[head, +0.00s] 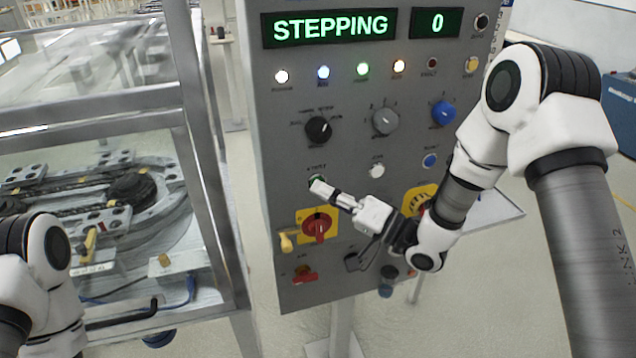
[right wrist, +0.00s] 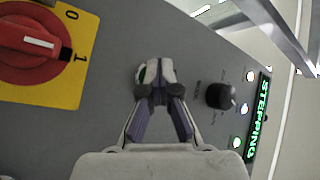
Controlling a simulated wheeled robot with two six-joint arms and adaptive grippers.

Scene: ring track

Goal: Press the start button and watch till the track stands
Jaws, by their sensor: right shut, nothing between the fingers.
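The grey control panel (head: 345,85) fills the middle of the head view. Its display (head: 330,28) reads STEPPING and the counter (head: 437,23) reads 0. My right gripper (head: 318,187) is shut and empty, its tips at the green start button (head: 313,180), which they mostly cover. In the right wrist view the gripper (right wrist: 156,75) also covers most of the green button (right wrist: 147,74); I cannot tell whether it is pressed in. The ring track (head: 150,212) lies behind the frame at left. My left arm shows at the lower left, its gripper out of view.
A red rotary switch (head: 318,228) on a yellow plate is just below my right gripper. Black (head: 318,129), grey (head: 385,121) and blue (head: 443,112) knobs sit above. A metal frame post (head: 200,150) stands between the panel and the track.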

